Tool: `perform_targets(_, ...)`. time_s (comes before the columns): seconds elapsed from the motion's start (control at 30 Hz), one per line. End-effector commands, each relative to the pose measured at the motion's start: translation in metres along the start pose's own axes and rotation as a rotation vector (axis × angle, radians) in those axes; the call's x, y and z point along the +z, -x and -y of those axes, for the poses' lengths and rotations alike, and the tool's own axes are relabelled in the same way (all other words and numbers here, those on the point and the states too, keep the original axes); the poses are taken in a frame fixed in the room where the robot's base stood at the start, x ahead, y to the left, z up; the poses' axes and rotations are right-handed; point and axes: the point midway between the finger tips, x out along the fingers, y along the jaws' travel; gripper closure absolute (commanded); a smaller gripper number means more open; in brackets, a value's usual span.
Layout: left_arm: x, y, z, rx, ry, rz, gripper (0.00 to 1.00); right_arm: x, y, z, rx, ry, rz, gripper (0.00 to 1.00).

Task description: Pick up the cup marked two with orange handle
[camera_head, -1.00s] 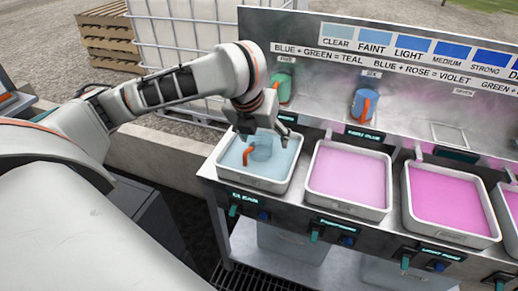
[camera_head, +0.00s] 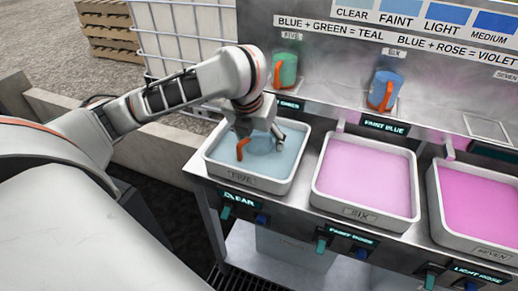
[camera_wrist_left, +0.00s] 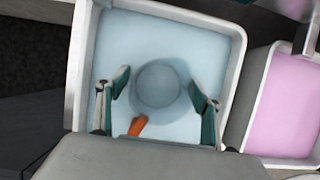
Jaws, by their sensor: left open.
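A pale blue cup with an orange handle (camera_head: 242,149) sits in the leftmost tray (camera_head: 250,184), which holds pale blue liquid. In the left wrist view the cup (camera_wrist_left: 158,88) shows from above, with its orange handle (camera_wrist_left: 137,126) toward the lower left. Its marking cannot be read. My left gripper (camera_wrist_left: 158,84) is open, with one green-padded finger on each side of the cup and apparent gaps between. In the head view my left gripper (camera_head: 262,138) is low over the tray and hides part of the cup. My right gripper is not in view.
A pink tray (camera_head: 362,214) labelled SIX and a deeper pink tray (camera_head: 480,240) stand to the right. A green cup (camera_head: 285,70) and a blue cup (camera_head: 385,90), both orange-handled, are at the back panel. An empty square holder (camera_head: 487,128) is further right.

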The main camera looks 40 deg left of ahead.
Motion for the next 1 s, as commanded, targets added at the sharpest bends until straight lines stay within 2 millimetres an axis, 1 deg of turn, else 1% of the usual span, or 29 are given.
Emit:
perform_targets(0.03,-0.003,-0.011,0.001,-0.001,0.0,-0.006,0.34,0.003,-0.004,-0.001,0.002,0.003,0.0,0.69)
perform_targets(0.1,-0.002,-0.013,0.0,-0.001,0.0,-0.004,0.34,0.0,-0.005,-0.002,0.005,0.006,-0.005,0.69)
perform_targets(0.37,0.001,-0.011,0.0,-0.001,0.0,0.003,0.34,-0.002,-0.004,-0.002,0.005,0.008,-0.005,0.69)
perform_targets(0.47,0.001,-0.011,0.0,-0.001,0.0,0.003,0.57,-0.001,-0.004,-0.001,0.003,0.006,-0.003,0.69)
perform_targets(0.5,0.001,-0.011,0.0,-0.001,0.0,0.003,0.68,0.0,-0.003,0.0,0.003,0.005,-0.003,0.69)
perform_targets(0.53,0.001,-0.011,0.0,-0.001,0.0,0.003,0.75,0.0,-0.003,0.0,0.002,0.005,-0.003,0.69)
perform_targets(0.63,0.001,-0.011,0.0,-0.001,0.0,0.003,0.77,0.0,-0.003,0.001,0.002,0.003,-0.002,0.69)
perform_targets(0.67,0.001,-0.011,0.0,-0.001,0.0,0.003,0.8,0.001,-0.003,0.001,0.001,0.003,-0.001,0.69)
perform_targets(0.87,0.001,-0.01,0.0,-0.001,0.0,0.003,0.8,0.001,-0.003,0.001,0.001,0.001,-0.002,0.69)
perform_targets(1.0,0.005,-0.003,0.0,-0.001,0.0,0.006,0.8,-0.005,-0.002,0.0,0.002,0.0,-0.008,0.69)
